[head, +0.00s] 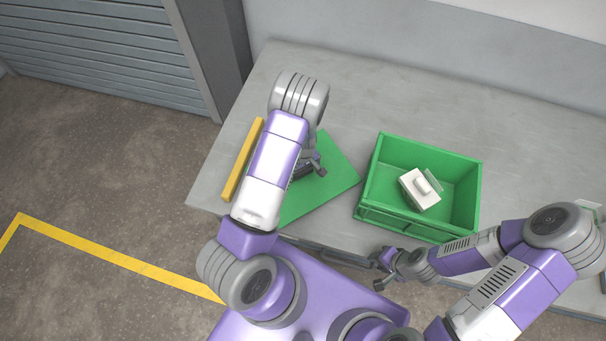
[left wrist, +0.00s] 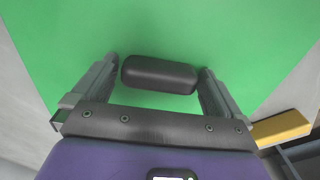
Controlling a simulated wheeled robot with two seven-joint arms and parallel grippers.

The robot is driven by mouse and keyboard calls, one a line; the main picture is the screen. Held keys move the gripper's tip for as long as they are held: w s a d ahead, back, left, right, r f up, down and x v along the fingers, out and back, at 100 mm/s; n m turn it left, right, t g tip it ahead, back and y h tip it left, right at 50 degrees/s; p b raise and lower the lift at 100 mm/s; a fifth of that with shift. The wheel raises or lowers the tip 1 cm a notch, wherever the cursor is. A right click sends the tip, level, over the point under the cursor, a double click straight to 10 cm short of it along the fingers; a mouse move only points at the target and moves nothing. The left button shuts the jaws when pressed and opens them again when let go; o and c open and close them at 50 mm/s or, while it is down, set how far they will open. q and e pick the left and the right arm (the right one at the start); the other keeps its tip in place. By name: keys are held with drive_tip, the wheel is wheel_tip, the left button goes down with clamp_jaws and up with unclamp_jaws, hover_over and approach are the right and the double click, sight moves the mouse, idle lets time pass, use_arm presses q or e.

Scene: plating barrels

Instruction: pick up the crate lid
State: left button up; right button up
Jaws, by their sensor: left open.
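The crate lid (head: 336,180) is a flat green panel lying on the grey table, left of the green crate. My left arm covers part of it in the head view. In the left wrist view the green lid (left wrist: 230,30) fills most of the picture, with a dark rounded handle (left wrist: 160,75) on it. My left gripper (left wrist: 158,67) is open, with one finger at each end of the handle; I cannot tell whether they touch it. In the head view my left gripper (head: 314,163) is over the lid. My right gripper (head: 379,270) is near the table's front edge, its jaw state unclear.
An open green crate (head: 371,180) stands right of the lid, holding a white box-like item (head: 415,193). A yellow bar (head: 243,160) lies along the table's left side; a yellow piece (left wrist: 280,128) also shows in the left wrist view. The table (head: 345,85) is clear behind.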

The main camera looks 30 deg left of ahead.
use_arm(q)
drive_tip(key=c, duration=0.9)
drive_tip(key=shift+c, duration=0.2)
drive_tip(key=shift+r, duration=0.15)
